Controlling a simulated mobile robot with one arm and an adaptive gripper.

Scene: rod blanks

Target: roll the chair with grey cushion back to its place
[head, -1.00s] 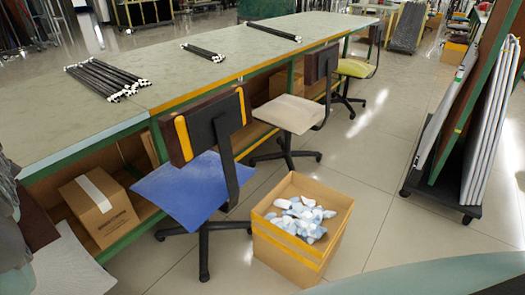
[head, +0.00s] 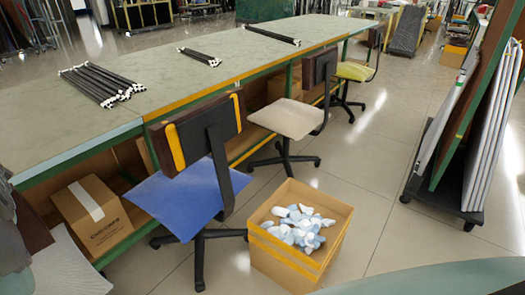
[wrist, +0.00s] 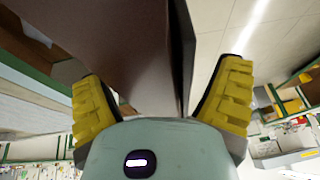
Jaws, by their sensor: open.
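A chair with a light grey seat (head: 72,266) and a dark brown backrest (head: 31,224) is cut off at the lower left of the head view. In the wrist view a dark brown panel (wrist: 110,45), which looks like a chair backrest, runs between the yellow ribbed fingers of my gripper (wrist: 165,95). The fingers are spread, one each side of it, with gaps, not clamped. I cannot tell for sure which chair the panel belongs to. My gripper does not show in the head view.
A blue-seated chair (head: 185,190) and a cream-seated chair (head: 287,118) stand along the long workbench (head: 160,60), a yellow-green one (head: 355,71) beyond. An open carton (head: 285,262) with white and pale blue pieces is on the floor. A panel rack (head: 460,205) stands right; floor between is clear.

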